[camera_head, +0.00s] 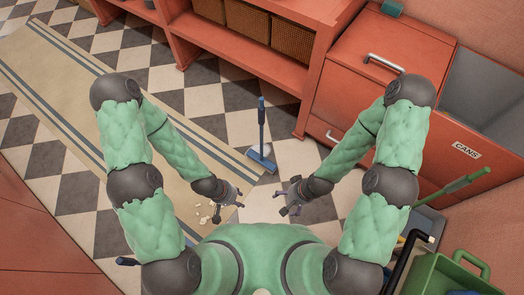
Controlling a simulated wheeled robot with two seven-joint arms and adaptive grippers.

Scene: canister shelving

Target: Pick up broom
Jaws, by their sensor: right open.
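A blue long-handled tool, which looks like a broom or dustpan (261,158), stands upright on the floor ahead of my grippers, with a pale part beside its head. My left gripper (229,205) seems open and empty, low and left of the tool. My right gripper (284,203) is open and empty, low and right of it. Neither touches it. Another dark blue handle end (127,261) shows at lower left, mostly hidden by my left arm.
Pale crumbs (204,217) lie by my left gripper on the striped rug (75,85). An orange shelf (222,48) with baskets stands behind. An orange bin marked CANS (466,150), a green handle (462,185) and a green crate (425,275) are at right. Checkered floor lies around the tool.

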